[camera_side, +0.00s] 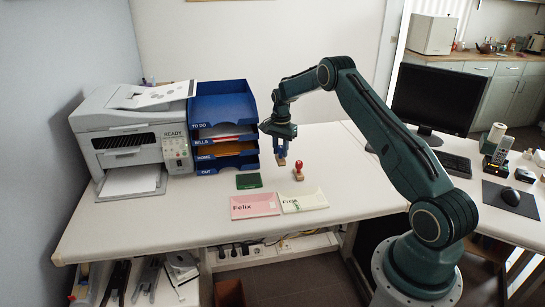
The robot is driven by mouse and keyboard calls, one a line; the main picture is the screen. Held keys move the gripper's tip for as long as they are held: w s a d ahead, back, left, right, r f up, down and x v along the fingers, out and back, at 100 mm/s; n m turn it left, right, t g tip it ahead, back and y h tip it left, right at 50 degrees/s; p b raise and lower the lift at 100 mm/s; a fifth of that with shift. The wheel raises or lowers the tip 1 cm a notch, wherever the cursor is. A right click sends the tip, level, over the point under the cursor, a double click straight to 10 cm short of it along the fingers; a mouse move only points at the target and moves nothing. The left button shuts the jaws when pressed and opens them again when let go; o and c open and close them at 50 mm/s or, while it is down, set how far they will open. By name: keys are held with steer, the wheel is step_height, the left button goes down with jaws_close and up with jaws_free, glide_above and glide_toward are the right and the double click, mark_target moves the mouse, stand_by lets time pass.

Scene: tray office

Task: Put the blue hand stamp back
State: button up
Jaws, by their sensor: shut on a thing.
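My gripper (281,148) is shut on the blue hand stamp (281,160) and holds it near the right side of the tray stack. The stamp's wooden base shows below the fingers, and most of its blue handle is hidden by them. I cannot tell whether the base touches the table. A red hand stamp (298,170) stands upright on the table just to the right. A dark green pad (249,181) lies on the table to the left and in front of the held stamp.
A blue tray stack (222,102) with labelled levels stands left of my gripper, beside a printer (130,140). A pink envelope (255,205) and a cream envelope (303,200) lie in front. A monitor (433,100) and keyboard (455,164) are at the right. The table's front left is clear.

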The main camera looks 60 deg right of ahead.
mark_target(280, 156)
steer(key=shift+f, duration=1.65)
steer(key=shift+f, duration=2.1)
steer(key=shift+f, duration=0.15)
steer(key=o, duration=0.8)
step_height(280, 156, up, 12)
steer(key=shift+f, duration=0.25)
steer(key=shift+r, duration=0.4)
